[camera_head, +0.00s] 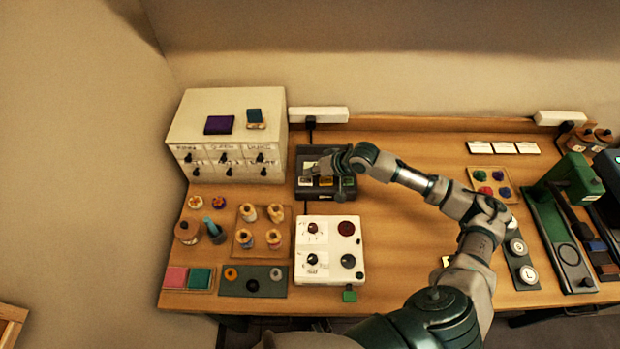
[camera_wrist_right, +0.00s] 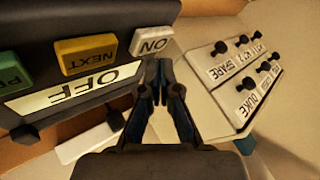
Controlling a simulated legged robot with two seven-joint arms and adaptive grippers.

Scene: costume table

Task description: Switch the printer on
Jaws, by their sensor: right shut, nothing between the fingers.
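The printer (camera_head: 328,192) is a dark box at the back of the table, right of the white drawer cabinet. In the right wrist view, its dark body (camera_wrist_right: 90,17) fills the upper left. A white ON button (camera_wrist_right: 152,41), a yellow NEXT button (camera_wrist_right: 88,54) and a partly cut-off green button (camera_wrist_right: 8,72) sit in a row. A pale panel beside them reads OFF (camera_wrist_right: 75,90). My right gripper (camera_wrist_right: 158,72) is shut and empty, its fingertips close by the ON button; I cannot tell if they touch. It reaches over the printer in the head view (camera_head: 319,168). My left gripper is out of view.
The white drawer cabinet (camera_head: 225,122) stands just left of the printer. A white control box with knobs (camera_head: 329,262) is in front of it. Spools (camera_head: 248,213) and small items lie at left. A green machine (camera_head: 570,180) stands at far right.

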